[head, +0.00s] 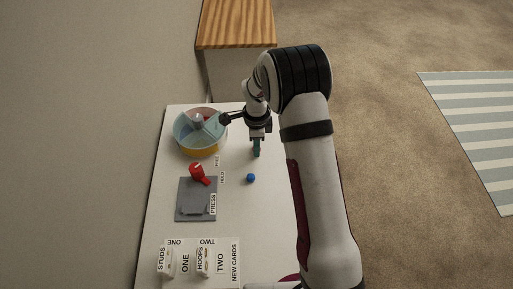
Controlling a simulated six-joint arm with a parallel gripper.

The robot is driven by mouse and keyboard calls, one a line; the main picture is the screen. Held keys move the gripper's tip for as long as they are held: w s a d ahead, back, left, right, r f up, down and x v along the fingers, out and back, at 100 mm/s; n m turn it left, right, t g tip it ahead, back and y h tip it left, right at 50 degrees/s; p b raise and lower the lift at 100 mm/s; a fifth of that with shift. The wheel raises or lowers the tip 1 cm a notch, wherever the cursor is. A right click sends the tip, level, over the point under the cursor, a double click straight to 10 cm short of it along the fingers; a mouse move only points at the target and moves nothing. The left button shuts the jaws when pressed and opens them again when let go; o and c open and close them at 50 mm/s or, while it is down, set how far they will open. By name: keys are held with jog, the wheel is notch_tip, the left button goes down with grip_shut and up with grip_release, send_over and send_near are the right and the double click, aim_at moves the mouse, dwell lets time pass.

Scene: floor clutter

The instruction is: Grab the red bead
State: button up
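A round divided container (185,139) with pale blue, pinkish and yellow-orange parts stands at the far left of the white table. A small reddish spot (207,118) shows in its upper part, close to a greyish knob; I cannot tell if this is the red bead. My gripper (256,153) points down over the table, right of the container. Something teal shows at its tips; I cannot tell whether this is the fingers or a held thing. No separate red bead shows clearly on the table.
A blue bead (251,178) lies just below my gripper in the picture. A grey press plate (196,204) with a red handle (198,172) lies to the left. Labelled cards (222,262) with small jewellery-like pieces are at the front. A wooden-topped cabinet (236,25) stands behind.

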grip_shut()
